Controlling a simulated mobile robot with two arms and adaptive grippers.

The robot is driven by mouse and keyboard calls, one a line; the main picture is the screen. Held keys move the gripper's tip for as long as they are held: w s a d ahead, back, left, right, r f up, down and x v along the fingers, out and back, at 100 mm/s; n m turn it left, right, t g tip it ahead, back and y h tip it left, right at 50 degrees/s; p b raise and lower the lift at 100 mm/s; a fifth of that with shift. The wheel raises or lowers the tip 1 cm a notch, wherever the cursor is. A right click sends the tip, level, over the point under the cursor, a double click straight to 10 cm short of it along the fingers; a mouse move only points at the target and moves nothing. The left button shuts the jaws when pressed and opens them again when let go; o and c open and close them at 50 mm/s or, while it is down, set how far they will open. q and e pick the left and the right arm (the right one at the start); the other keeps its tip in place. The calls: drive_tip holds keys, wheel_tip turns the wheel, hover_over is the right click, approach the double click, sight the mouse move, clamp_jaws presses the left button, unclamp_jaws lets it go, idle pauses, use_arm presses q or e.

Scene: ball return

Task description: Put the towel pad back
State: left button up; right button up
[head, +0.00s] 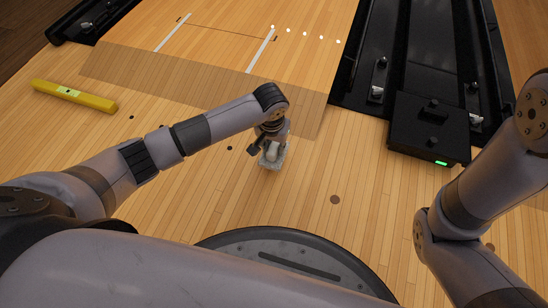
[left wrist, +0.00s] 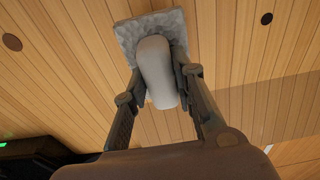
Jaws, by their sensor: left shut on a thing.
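The towel pad (head: 270,163) is a small, light-grey, square textured pad with a pale rounded grip (left wrist: 157,72) on it. In the left wrist view, the pad's grey corner (left wrist: 126,36) shows beyond the grip. My left gripper (head: 268,143) has its fingers on both sides of the pale grip, shut on it. In the head view, the wrist and fingers cover part of the pad. I cannot tell whether the pad touches the wooden floor or hangs just above it. My right arm shows at the right of the head view, but its gripper is out of view.
A yellow bar with a small green-white patch (head: 75,96) lies on the floor at the left. A black box with a green light (head: 430,128) stands at the right by the dark gutter (head: 349,55). The wooden floor around the pad is clear.

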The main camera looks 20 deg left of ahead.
use_arm(q)
wheel_tip(320, 180, down, 4)
drive_tip(key=b, duration=0.3)
drive_tip(key=shift+f, duration=0.25)
drive_tip(key=shift+r, duration=0.15)
drive_tip(key=o, duration=0.6)
drive_tip(key=shift+f, duration=0.2)
drive_tip(key=shift+c, duration=0.2)
drive_tip(key=o, duration=0.5)
